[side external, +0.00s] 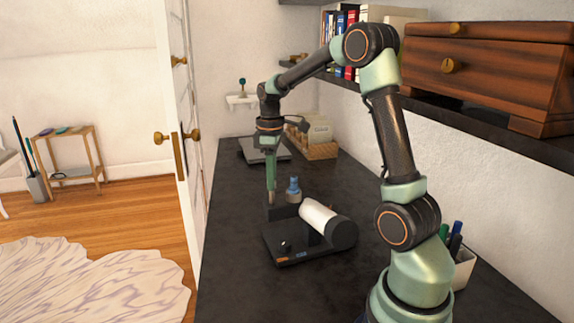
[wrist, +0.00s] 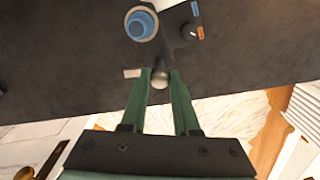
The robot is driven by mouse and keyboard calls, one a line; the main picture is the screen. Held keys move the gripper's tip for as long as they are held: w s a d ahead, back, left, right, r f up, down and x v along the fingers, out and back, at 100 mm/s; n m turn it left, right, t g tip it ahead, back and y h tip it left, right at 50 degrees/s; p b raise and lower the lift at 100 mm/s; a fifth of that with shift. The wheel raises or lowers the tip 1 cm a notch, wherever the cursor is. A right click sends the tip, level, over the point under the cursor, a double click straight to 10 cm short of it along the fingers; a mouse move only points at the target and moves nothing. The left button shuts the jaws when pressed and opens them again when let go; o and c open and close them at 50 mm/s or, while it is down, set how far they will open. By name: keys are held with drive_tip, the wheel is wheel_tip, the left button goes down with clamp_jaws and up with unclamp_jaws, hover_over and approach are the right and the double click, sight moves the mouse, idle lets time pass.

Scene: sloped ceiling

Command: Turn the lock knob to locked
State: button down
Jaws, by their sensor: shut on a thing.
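A small black machine (side external: 300,256) with a white cylinder (side external: 318,215) stands on the dark counter. My gripper (side external: 270,190) points straight down at the machine's far left end. In the wrist view, its green fingers (wrist: 161,72) are shut on a grey rounded knob (wrist: 159,81), one finger at each side. A short pale bar (wrist: 132,73) sticks out to the left beside it. A blue-topped round part (wrist: 141,25) stands close by, clear of the fingers.
A pen cup (side external: 463,268) is at the right front. A shelf (side external: 490,125) with a wooden chest (side external: 490,70) overhangs the right side. The left counter strip is clear.

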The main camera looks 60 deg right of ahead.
drive_tip(key=m, duration=1.4)
drive_tip(key=shift+m, duration=0.3)
idle(0.4)
drive_tip(key=c, duration=0.7)
unclamp_jaws()
drive_tip(key=shift+o, duration=0.2)
wheel_tip(320, 180, up, 12)
drive_tip(key=shift+a+r, duration=0.1)
